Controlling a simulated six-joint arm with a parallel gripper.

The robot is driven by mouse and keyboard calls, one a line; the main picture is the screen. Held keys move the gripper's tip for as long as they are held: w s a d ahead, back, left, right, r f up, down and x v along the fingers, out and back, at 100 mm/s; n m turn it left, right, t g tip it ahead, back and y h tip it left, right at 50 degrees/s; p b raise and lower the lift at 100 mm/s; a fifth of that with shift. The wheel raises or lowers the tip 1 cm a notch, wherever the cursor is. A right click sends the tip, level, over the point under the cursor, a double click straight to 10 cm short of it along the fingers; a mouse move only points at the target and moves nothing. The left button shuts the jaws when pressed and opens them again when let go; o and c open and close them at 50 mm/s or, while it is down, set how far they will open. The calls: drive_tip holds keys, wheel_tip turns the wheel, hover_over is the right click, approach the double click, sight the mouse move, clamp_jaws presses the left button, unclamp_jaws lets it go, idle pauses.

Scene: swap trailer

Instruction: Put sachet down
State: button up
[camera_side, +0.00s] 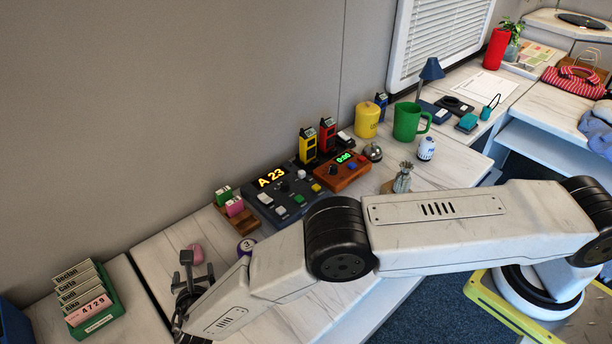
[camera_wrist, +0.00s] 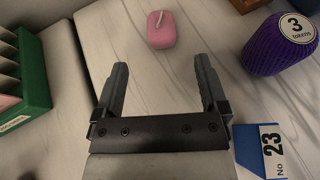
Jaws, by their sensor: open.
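A purple rounded pouch (camera_wrist: 270,50) with a round "3 tokens" label lies at the upper right of the wrist view. It also shows in the side view (camera_side: 246,246), partly hidden by my arm. A small pink object (camera_wrist: 161,30) with a pale string lies on the table beyond my fingertips, and the side view shows it too (camera_side: 195,254). My gripper (camera_wrist: 161,72) is open and empty, its fingers apart over bare white table. In the side view my gripper (camera_side: 190,278) is low at the left. A grey tied bag (camera_side: 402,180) stands farther right.
A green card rack (camera_side: 92,310) stands to the left; its edge shows in the wrist view (camera_wrist: 33,80). A blue-and-white card marked 23 (camera_wrist: 271,150) lies right of my gripper. A dark "A 23" console (camera_side: 285,195) stands behind. The table between rack and pouch is mostly clear.

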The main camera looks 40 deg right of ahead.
drive_tip(key=shift+v, duration=0.85)
drive_tip(key=shift+w+d+r+g, duration=0.2)
drive_tip(key=shift+d+r+g, duration=0.1)
drive_tip(key=shift+d, duration=0.15)
drive_tip(key=d+r+m+g, duration=0.1)
drive_tip(key=d+m, duration=0.1)
drive_tip(key=d, duration=0.2)
drive_tip(key=d+r+m+g, duration=0.2)
drive_tip(key=d, duration=0.2)
drive_tip(key=d+r+m+g+h, duration=0.1)
drive_tip(key=d+r+m+g, duration=0.1)
drive_tip(key=d+m, duration=0.1)
drive_tip(key=shift+w+d+r, duration=0.2)
drive_tip(key=shift+w+d, duration=0.2)
drive_tip(key=s+d+r+m+g+y, duration=0.2)
drive_tip(key=s+d+r+m, duration=0.5)
drive_tip(key=s+d+m, duration=0.4)
drive_tip(key=s+d+r+m+g+y, duration=0.2)
drive_tip(key=s+d+r+m+y, duration=0.2)
drive_tip(key=s+d+m, duration=0.6)
wheel_tip(320, 180, up, 3)
drive_tip(key=d+m, duration=0.2)
drive_tip(key=m, duration=0.1)
drive_tip(key=shift+s+d, duration=0.3)
drive_tip(key=shift+s, duration=0.05)
